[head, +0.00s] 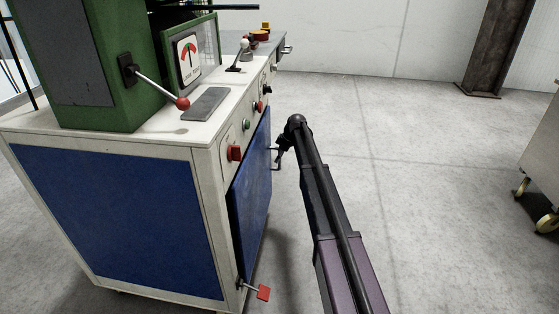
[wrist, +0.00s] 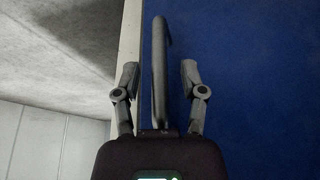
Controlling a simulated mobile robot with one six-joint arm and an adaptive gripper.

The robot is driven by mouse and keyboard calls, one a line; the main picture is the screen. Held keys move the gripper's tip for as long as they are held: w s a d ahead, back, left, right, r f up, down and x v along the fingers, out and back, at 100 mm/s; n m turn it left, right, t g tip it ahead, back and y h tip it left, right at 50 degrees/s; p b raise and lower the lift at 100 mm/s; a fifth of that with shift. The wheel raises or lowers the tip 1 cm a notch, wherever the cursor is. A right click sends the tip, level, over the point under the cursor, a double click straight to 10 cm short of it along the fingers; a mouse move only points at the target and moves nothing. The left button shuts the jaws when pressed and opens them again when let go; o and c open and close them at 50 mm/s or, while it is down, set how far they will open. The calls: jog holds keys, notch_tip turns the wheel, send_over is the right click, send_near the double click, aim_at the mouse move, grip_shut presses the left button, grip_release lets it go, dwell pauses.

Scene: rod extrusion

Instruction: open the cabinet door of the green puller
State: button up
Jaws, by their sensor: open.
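The green puller (head: 115,65) is a green machine on a white-topped cabinet (head: 210,150). The blue cabinet door (head: 250,190) is on the cabinet's right-hand face and looks closed or nearly so. My gripper (head: 279,156) is beside this door, near its far edge, at the end of my arm. In the wrist view, a dark bar handle (wrist: 160,60) stands on the blue door near a pale frame strip. My open gripper (wrist: 159,78) has one finger on each side of the handle, with gaps visible. The handle is hard to make out in the head view.
A red knob (head: 234,153) and other controls line the cabinet above the door. A red-tipped lever (head: 263,292) sticks out low at the near corner. A wheeled cart (head: 540,185) stands at the right edge. The floor (head: 430,170) between is clear.

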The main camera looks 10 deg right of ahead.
jog(key=shift+f, duration=0.1)
grip_shut()
jog(key=shift+s+d, duration=0.1)
dwell(0.3)
